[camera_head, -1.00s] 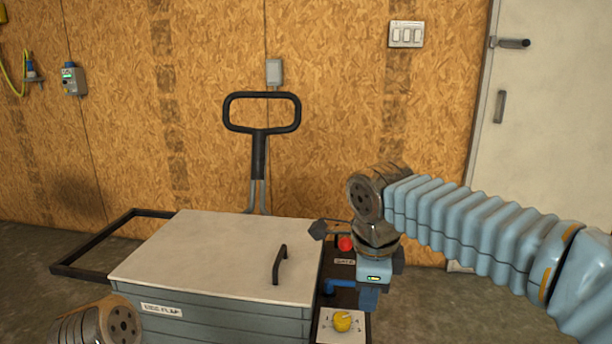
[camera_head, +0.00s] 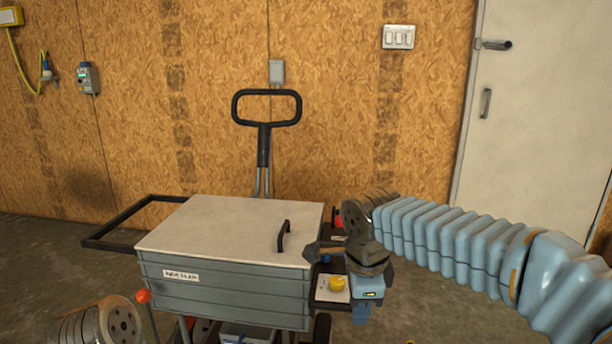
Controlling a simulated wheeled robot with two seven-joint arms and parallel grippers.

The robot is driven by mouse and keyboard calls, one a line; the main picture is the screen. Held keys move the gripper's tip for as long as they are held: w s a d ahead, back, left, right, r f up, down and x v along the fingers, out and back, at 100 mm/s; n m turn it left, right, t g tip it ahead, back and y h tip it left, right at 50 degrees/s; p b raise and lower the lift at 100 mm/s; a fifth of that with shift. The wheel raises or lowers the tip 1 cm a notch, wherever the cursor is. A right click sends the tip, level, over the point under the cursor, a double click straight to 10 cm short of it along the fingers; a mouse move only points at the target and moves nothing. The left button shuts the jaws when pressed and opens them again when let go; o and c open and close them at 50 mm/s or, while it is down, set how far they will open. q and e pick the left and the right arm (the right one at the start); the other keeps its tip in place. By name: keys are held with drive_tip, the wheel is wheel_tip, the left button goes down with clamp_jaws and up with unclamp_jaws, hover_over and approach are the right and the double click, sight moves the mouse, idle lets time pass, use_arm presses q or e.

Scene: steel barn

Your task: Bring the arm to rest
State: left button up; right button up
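My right arm comes in from the right, and its gripper (camera_head: 361,312) points down at the right side of the cart, in front of the control panel. I cannot see the gap between its fingers, and no held object shows. The wrist hides part of the panel. A metal joint of my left arm (camera_head: 100,322) shows at the lower left; its gripper is out of view.
A grey cart (camera_head: 222,299) with a closed pale lid (camera_head: 225,228) and black lid handle (camera_head: 284,236) stands ahead. Beside it are a yellow knob (camera_head: 337,284) and a red button (camera_head: 338,222). An orange-knobbed lever (camera_head: 143,296) stands at left. Floor at right is clear.

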wheel_tip(320, 180, down, 26)
drive_tip(key=f+n+g+y, duration=0.1)
drive_tip(key=n+g+y, duration=0.1)
drive_tip(key=n, duration=0.6)
drive_tip(key=s+d+f+n+y, duration=0.1)
drive_tip(key=s+f+n, duration=0.7)
drive_tip(key=s+f, duration=0.8)
drive_tip(key=shift+s+d+f+t+y, duration=0.3)
drive_tip(key=shift+f+t+y, duration=0.1)
drive_tip(key=shift+f+y, duration=0.2)
